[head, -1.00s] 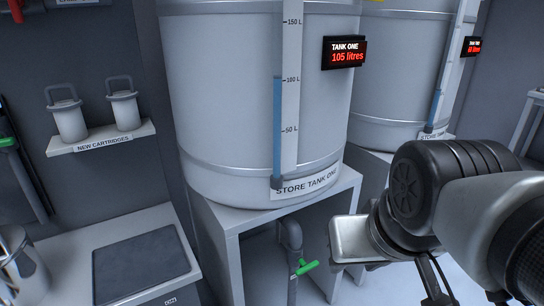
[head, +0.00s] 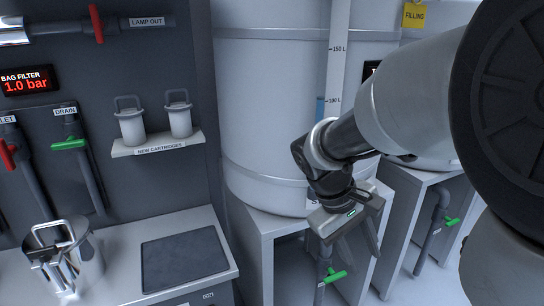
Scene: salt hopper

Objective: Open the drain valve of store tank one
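Store tank one (head: 265,110) is the large pale tank in the middle, on a grey stand (head: 260,226). Its drain pipe (head: 320,292) comes down under the stand and carries a green valve handle (head: 335,277), which lies crosswise to the pipe. My gripper (head: 360,256) is in front of the tank's lower edge, above and slightly right of the green handle. Its two fingers point down and stand apart, with nothing seen between them. The gripper appears clear of the handle. My arm and gripper hide most of the tank's label and its display.
A second tank's stand (head: 404,225), with another green handle (head: 453,221), is at the right. At left are a counter (head: 120,242) with a metal vessel (head: 62,262), a cartridge shelf (head: 158,146), and wall pipes with a green drain handle (head: 70,145) and red handles.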

